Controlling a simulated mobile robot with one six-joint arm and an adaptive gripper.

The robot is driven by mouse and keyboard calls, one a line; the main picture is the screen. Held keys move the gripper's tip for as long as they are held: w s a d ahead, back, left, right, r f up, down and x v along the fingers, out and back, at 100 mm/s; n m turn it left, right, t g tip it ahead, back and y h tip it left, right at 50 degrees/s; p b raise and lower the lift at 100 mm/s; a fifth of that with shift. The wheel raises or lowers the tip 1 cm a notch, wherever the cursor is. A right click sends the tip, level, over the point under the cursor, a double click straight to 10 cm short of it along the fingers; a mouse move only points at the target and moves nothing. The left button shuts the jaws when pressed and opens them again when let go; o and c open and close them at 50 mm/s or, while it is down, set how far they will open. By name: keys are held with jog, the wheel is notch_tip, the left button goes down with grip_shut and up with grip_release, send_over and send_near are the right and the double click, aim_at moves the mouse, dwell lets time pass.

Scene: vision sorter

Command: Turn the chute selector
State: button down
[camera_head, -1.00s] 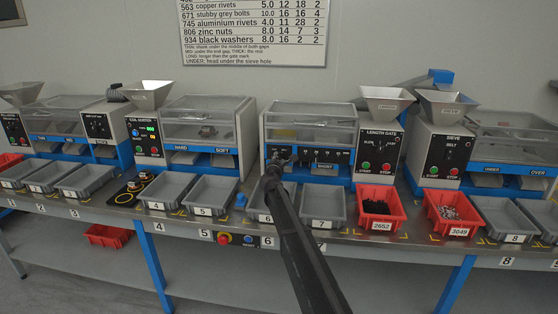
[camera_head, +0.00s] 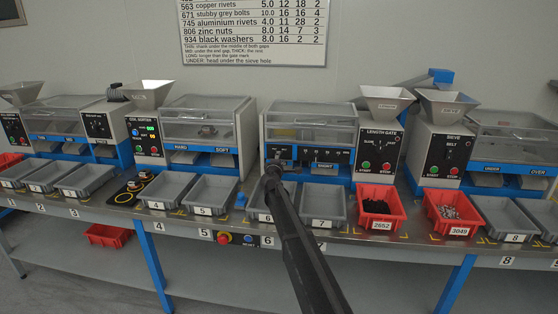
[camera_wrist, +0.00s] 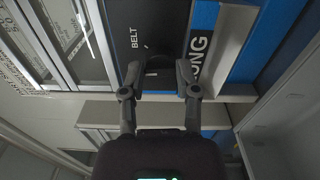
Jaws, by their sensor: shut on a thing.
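The length gate (camera_head: 379,148) is the machine in the middle right of the head view. My gripper (camera_head: 273,172) is at the left end of that strip. In the wrist view my gripper (camera_wrist: 159,72) has its fingertips around a dark knob (camera_wrist: 159,61), beside the word BELT on a dark panel (camera_wrist: 150,22). The blue LONG chute label (camera_wrist: 203,45) lies just right of the fingers. The knob's pointer and setting are hidden. I cannot tell whether this knob is the chute selector.
Grey trays, such as tray 7 (camera_head: 323,204), stand below the chutes. Red bins 2652 (camera_head: 378,224) and 3049 (camera_head: 458,231) stand to the right. The sieve (camera_head: 438,154) and the hard/soft sorter (camera_head: 205,150) flank the length gate.

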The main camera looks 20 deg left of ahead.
jog(key=m, duration=0.8)
jog(key=shift+a+f+m, duration=0.1)
jog(key=shift+m, duration=0.3)
jog(key=shift+w, duration=0.1)
jog(key=shift+c, duration=1.8)
grip_release()
jog(key=v, duration=1.2)
jog(key=shift+f, duration=0.1)
